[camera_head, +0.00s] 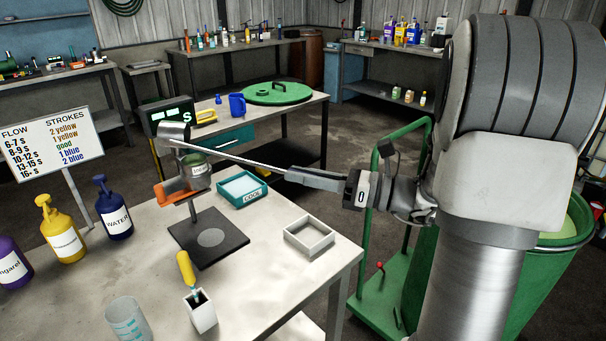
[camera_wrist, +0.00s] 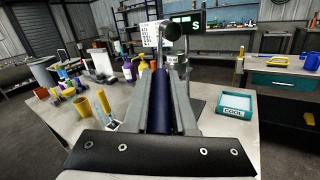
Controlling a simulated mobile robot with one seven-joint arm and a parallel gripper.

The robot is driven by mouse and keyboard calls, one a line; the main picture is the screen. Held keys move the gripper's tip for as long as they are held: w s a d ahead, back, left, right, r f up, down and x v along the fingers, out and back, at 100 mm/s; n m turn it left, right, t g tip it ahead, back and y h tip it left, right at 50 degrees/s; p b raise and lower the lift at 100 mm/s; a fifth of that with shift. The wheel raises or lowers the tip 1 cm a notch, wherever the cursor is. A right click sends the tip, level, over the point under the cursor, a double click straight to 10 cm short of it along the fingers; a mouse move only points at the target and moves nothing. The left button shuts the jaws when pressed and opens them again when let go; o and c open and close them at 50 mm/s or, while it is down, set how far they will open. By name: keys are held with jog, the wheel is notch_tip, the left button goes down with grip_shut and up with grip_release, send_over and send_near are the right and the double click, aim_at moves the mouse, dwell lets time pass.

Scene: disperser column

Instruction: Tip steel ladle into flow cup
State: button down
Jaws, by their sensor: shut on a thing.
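My gripper (camera_head: 312,179) is shut on the handle of the steel ladle; it also shows in the wrist view (camera_wrist: 163,85). The ladle's thin handle (camera_head: 235,157) runs left to its grey bowl (camera_head: 172,131), which is raised above the table. In the wrist view the bowl (camera_wrist: 172,32) shows beyond the fingers. The flow cup (camera_head: 198,168) sits on a stand with a dark square base (camera_head: 207,238). In the head view the bowl appears above and slightly left of the cup. The bowl's contents are hidden, and I cannot tell its exact tilt.
An orange part (camera_head: 172,192) is by the stand. A teal COOL tray (camera_head: 243,187), an open white box (camera_head: 309,237), a yellow-handled tool in a white holder (camera_head: 201,312) and a clear beaker (camera_head: 128,318) share the table. Pump bottles (camera_head: 114,210) and a sign (camera_head: 50,141) are left.

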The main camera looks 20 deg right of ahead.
jog(key=shift+f+t+y+b, duration=0.3)
jog(key=shift+f+y+b, duration=0.1)
jog(key=shift+f+b, duration=0.55)
jog(key=shift+f, duration=0.3)
jog(key=shift+s, duration=0.15)
dwell(0.9)
